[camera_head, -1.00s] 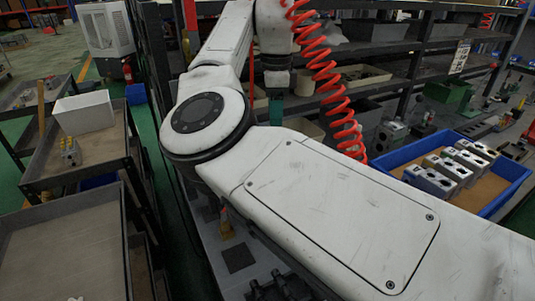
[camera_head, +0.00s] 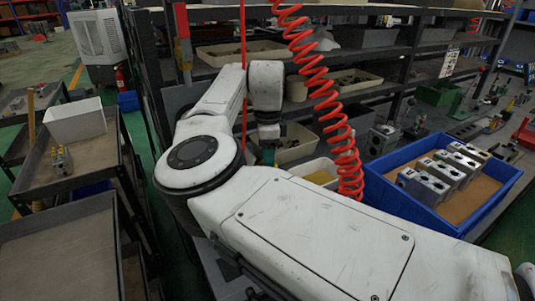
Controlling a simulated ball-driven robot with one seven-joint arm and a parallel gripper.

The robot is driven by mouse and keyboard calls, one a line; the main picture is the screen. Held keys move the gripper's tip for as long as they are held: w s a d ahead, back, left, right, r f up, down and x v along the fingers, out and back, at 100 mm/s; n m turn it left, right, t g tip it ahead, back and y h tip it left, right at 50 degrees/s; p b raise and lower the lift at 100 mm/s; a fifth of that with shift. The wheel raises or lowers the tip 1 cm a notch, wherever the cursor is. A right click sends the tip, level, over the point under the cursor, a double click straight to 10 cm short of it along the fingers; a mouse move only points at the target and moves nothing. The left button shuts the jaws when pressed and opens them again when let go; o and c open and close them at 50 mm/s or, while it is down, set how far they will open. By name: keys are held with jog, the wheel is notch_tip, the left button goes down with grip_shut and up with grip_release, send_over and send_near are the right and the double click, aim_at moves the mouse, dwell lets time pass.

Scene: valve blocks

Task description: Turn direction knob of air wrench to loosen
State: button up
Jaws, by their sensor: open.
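My white arm crosses the middle of the head view. My gripper (camera_head: 268,141) is at its far end, small and dark with a teal part below, pointing down in front of the shelf. Its jaws are too small to make out clearly, and I see nothing held in them. A red coiled air hose (camera_head: 322,85) hangs just right of it. I cannot make out the air wrench or its direction knob; my arm hides much of the bench below. Grey metal valve blocks (camera_head: 424,186) stand in a row in a blue crate (camera_head: 392,201) at the right.
Dark shelving (camera_head: 385,93) with bins stands behind my arm. A dark cart (camera_head: 62,262) stands at the left. Another cart behind it carries a white box (camera_head: 75,122) and a small metal part (camera_head: 62,160). Green floor shows between carts and shelving.

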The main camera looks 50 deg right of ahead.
grip_shut()
dwell(0.5)
jog(key=shift+r+n+p, duration=0.15)
jog(key=shift+n+p, duration=0.25)
jog(key=shift+p, duration=0.3)
jog(key=n+p, duration=0.3)
jog(key=shift+r+p, duration=0.1)
jog(key=shift+p, duration=0.3)
jog(key=n+p, duration=0.5)
jog(key=shift+n, duration=0.3)
jog(key=n+p, duration=0.6)
jog(key=n, duration=0.2)
jog(key=shift+f+p, duration=0.2)
jog(key=shift+p, duration=0.2)
jog(key=shift+n, duration=0.4)
